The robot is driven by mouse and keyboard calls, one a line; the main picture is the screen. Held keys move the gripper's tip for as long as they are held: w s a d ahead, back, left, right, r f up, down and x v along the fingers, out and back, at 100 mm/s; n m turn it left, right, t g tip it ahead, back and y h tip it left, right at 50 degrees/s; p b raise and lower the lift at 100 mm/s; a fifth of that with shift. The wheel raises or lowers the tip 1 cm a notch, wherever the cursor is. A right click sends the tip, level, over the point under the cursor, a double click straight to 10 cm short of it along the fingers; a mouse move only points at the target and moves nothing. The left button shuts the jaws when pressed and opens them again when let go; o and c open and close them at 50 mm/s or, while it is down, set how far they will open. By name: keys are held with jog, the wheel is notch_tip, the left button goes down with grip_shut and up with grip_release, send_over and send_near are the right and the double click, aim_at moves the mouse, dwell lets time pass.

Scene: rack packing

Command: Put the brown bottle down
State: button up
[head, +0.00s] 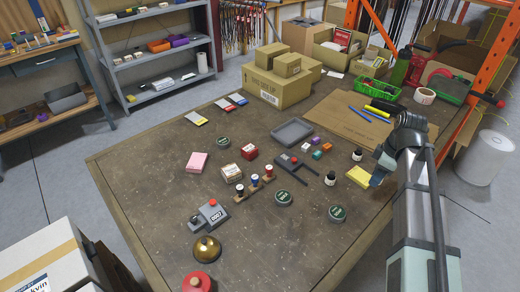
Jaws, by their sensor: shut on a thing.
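My gripper (377,179) is at the right side of the table, pointing down at the right end of a yellow block (358,176). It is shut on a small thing. My gripper and arm hide most of that thing, so I cannot make out its colour or shape, or whether it touches the table. Two small dark bottles with white labels stand upright and free on the table. One dark bottle (357,155) is just behind the yellow block, and the other dark bottle (330,179) is to its left. I cannot tell whether either is brown.
The table (130,190) has bare patches at its left and front. A green-labelled round tin (337,213) lies in front of the yellow block. A grey tray (292,132) and a flat cardboard sheet (345,120) lie behind. An orange rack post (490,70) rises at the right.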

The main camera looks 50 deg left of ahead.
jog(key=s+a+n, duration=0.1)
jog(key=s+a, duration=0.3)
jog(key=a, duration=0.3)
jog(key=s+a+n, duration=0.2)
jog(key=s+a, duration=0.3)
jog(key=a, duration=0.2)
notch_tip(320, 180, up, 4)
jog(key=m, duration=0.1)
send_over(248, 148)
jog(key=shift+w+d+f+m, duration=0.1)
jog(key=shift+f+m, duration=0.55)
jog(key=shift+f, duration=1.8)
jog(key=shift+d+f+m, duration=0.1)
jog(key=shift+f+m, duration=0.55)
jog(key=shift+f, duration=1.75)
jog(key=shift+f, duration=0.15)
jog(key=o, duration=1)
jog(key=shift+o, duration=0.2)
